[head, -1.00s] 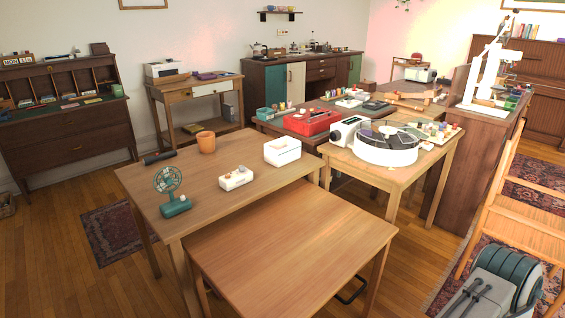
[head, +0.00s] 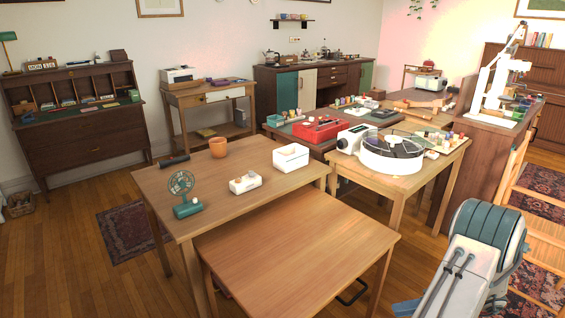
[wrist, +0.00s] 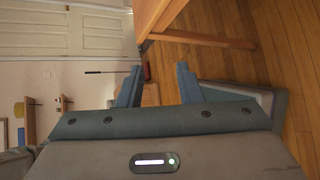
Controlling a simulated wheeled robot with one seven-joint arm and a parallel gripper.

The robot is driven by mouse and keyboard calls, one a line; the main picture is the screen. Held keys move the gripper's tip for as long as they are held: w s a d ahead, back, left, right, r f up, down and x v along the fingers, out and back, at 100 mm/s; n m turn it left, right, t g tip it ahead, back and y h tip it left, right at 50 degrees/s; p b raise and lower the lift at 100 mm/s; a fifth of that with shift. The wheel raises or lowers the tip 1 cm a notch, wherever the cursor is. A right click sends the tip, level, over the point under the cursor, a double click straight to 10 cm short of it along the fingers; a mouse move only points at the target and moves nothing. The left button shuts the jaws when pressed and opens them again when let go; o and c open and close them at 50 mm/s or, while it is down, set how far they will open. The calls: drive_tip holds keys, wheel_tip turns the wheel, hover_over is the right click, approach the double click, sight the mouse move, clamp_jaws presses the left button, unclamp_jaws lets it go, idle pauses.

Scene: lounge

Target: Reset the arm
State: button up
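My gripper (wrist: 158,78) shows in the wrist view with its two blue-grey fingers apart and nothing between them. Beyond it are the wooden floor, a wooden furniture edge and a pale door, turned sideways. In the head view my own arm (head: 470,262), white and teal, rises at the lower right, beside the bare front table (head: 300,250). The gripper itself is not visible in the head view.
A side table at right holds a round white machine (head: 392,152). Floor is open at left.

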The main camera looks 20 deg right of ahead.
drive_tip(key=w+a+r+n+g+h+p, duration=0.2)
drive_tip(key=w+a+r+n+g+p, duration=0.15)
drive_tip(key=a+r+n, duration=0.6)
drive_tip(key=w+a+r+n+g+h+p, duration=0.2)
drive_tip(key=a+r+n+g+h+p, duration=0.15)
drive_tip(key=a+r+n, duration=0.55)
drive_tip(key=s+a+r+n+t+h+p, duration=0.1)
drive_tip(key=s+a+r+n+h+p, duration=0.2)
drive_tip(key=a+r+n, duration=0.4)
drive_tip(key=s+a+r+n+t+h+p, duration=0.2)
drive_tip(key=a+r+n, duration=0.6)
drive_tip(key=n, duration=0.4)
drive_tip(key=shift+s+r+h+p, duration=0.4)
drive_tip(key=shift+s+h+p, duration=0.35)
drive_tip(key=shift+s, duration=0.3)
drive_tip(key=shift+n, duration=0.25)
